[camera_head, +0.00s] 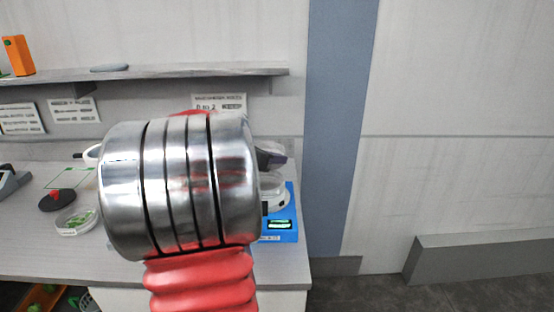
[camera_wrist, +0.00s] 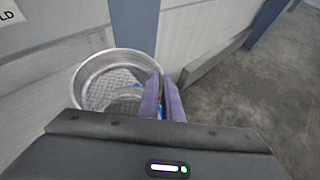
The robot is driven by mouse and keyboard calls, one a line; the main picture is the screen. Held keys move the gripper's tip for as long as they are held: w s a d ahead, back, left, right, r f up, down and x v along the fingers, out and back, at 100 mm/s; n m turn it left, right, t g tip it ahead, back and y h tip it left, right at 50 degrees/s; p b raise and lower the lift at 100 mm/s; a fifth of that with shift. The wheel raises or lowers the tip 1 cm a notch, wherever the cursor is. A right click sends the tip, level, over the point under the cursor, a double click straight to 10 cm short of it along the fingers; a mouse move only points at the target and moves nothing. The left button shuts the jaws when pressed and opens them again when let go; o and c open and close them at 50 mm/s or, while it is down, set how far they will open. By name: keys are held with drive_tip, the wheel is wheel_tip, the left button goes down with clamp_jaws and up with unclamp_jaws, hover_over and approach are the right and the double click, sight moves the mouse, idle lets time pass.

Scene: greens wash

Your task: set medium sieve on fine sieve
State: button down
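In the wrist view a round metal sieve (camera_wrist: 84,78) with a bright rim and mesh floor sits at the end of my gripper (camera_wrist: 163,82). The two purple fingers lie close together, with the sieve's right wall between their tips. Through the mesh I see a paler round shape and some blue; I cannot tell whether a second sieve is below. In the head view my own arm hides most of this spot. Only a dark purple finger of my gripper (camera_head: 272,156) shows, with pale round rims just under it. I cannot tell the sieve's mesh grade.
A blue scale (camera_head: 283,237) with a lit display stands at the bench's right end, under the round rims. At left are a clear dish with greens (camera_head: 76,221), a black disc (camera_head: 58,200) and a green outlined square (camera_head: 70,178). A shelf (camera_head: 200,73) runs behind.

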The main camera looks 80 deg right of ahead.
drive_tip(key=shift+a+r, duration=0.1)
drive_tip(key=shift+r, duration=0.05)
idle(0.3)
drive_tip(key=shift+f, duration=2.85)
drive_tip(key=shift+w+f, duration=0.1)
drive_tip(key=shift+f, duration=0.5)
drive_tip(key=c, duration=1.9)
unclamp_jaws()
drive_tip(key=shift+o, duration=0.2)
drive_tip(key=shift+a, duration=0.15)
